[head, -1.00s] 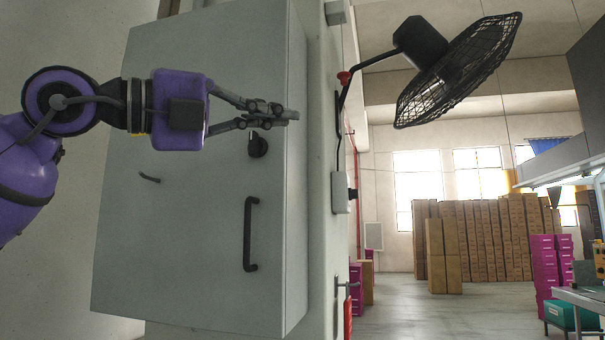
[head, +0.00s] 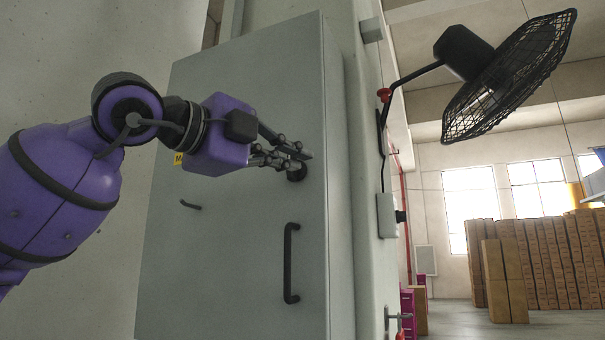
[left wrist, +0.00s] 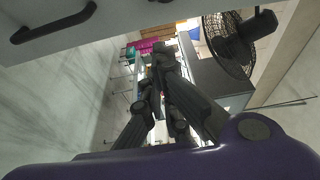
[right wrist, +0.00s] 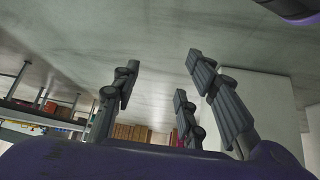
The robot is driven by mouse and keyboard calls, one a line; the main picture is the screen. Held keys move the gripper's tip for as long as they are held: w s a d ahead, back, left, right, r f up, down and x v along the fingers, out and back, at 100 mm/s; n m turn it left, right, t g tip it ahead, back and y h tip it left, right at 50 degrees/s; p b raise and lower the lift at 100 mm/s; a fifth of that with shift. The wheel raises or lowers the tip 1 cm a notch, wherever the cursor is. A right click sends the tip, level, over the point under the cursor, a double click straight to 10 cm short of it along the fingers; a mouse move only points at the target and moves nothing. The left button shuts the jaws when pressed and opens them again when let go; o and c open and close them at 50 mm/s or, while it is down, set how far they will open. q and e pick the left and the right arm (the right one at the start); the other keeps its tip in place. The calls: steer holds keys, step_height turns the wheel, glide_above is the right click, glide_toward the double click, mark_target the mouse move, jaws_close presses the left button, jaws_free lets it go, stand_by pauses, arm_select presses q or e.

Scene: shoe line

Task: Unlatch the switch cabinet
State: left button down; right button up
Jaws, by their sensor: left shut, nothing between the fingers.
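The grey switch cabinet (head: 225,260) stands on the wall with its door closed in the head view. A round black latch knob (head: 297,173) is near the door's right edge, above a black bar handle (head: 290,262). My left gripper (head: 307,156) is shut and empty; its fingertips overlap the knob's upper part in the head view, and I cannot tell whether they touch it. In the left wrist view, its fingers (left wrist: 163,62) are together, with the bar handle (left wrist: 55,22) at top left. My right gripper (right wrist: 163,70) has its fingers apart and empty, away from the cabinet.
A black caged fan (head: 510,75) juts from the wall right of the cabinet. A small box (head: 387,215) sits on the wall below it. Stacked brown cartons (head: 540,260) stand far back. A small dark curved piece (head: 190,204) is on the door.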

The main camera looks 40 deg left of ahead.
mark_target(302, 174)
arm_select(q)
steer(key=w+a+p, duration=0.1)
steer(key=w, duration=0.1)
steer(key=w+a+p, duration=0.1)
steer(key=w+p, duration=0.1)
steer(key=w, duration=0.1)
steer(key=w+a+p, duration=0.1)
steer(key=w+p, duration=0.1)
steer(key=w, duration=0.1)
steer(key=shift+w, duration=0.25)
arm_select(e)
steer(key=shift+t, duration=0.3)
steer(key=r, duration=0.2)
steer(key=w+r, duration=0.2)
steer(key=r, duration=0.1)
steer(key=shift+d+r, duration=0.1)
steer(key=shift+r, duration=0.2)
steer(key=shift+s+f, duration=0.1)
steer(key=shift+s, duration=0.2)
arm_select(q)
steer(key=shift+s, duration=0.1)
